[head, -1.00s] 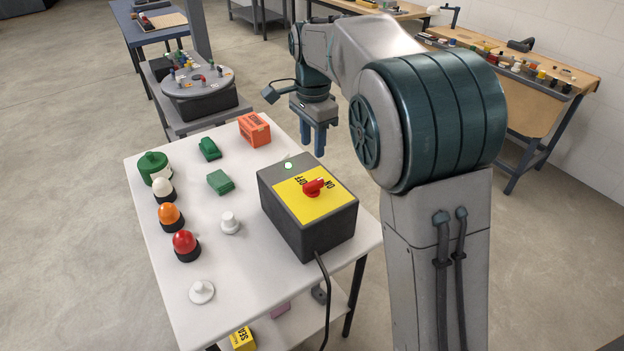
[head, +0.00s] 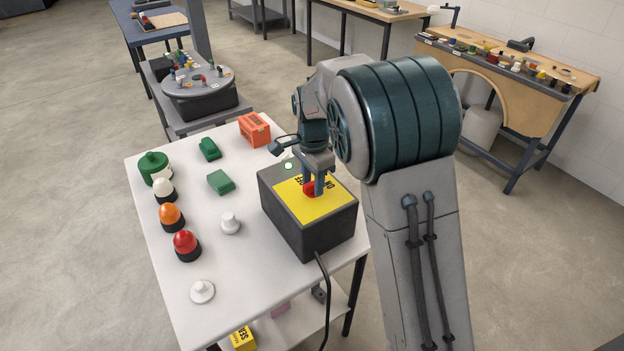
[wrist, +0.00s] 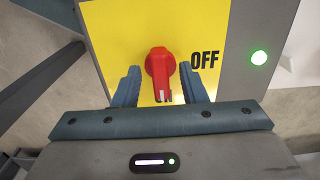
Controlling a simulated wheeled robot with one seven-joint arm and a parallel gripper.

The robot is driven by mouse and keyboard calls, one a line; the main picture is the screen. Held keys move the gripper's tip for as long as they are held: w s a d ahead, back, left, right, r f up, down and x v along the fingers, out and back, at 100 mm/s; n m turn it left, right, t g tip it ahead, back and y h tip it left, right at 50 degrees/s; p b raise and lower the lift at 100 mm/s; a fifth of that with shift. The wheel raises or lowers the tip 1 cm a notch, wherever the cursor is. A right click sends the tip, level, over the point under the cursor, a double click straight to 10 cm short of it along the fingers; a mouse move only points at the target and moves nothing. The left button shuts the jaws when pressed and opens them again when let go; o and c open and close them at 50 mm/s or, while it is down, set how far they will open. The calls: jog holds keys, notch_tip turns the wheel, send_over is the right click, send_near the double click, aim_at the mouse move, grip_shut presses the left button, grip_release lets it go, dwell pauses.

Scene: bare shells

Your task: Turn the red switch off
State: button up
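The red switch (head: 309,188) is a rotary knob on the yellow plate (head: 325,207) on top of a dark grey box (head: 313,233). In the wrist view the red switch (wrist: 160,75) has its white-marked handle pointing down the picture, towards my gripper's body. "OFF" is printed to its right; the "ON" label is hidden in that view. A green lamp (wrist: 258,57) on the box is lit. My gripper (wrist: 160,72) is open above the plate, one finger on each side of the knob, with visible gaps. In the head view my gripper (head: 313,186) partly covers the knob.
The box stands at the right edge of a white table (head: 250,285), its black cable hanging off the front. Red (head: 185,243), orange (head: 170,215) and white domes line the left. Green blocks and an orange box (head: 254,129) lie behind.

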grip_shut()
jog(key=shift+n, duration=0.4)
jog(key=n, duration=0.3)
jog(key=shift+n, duration=0.4)
jog(key=n, duration=0.4)
jog(key=shift+b, duration=0.4)
jog(key=n, duration=0.5)
jog(key=shift+n, duration=0.4)
jog(key=n, duration=0.4)
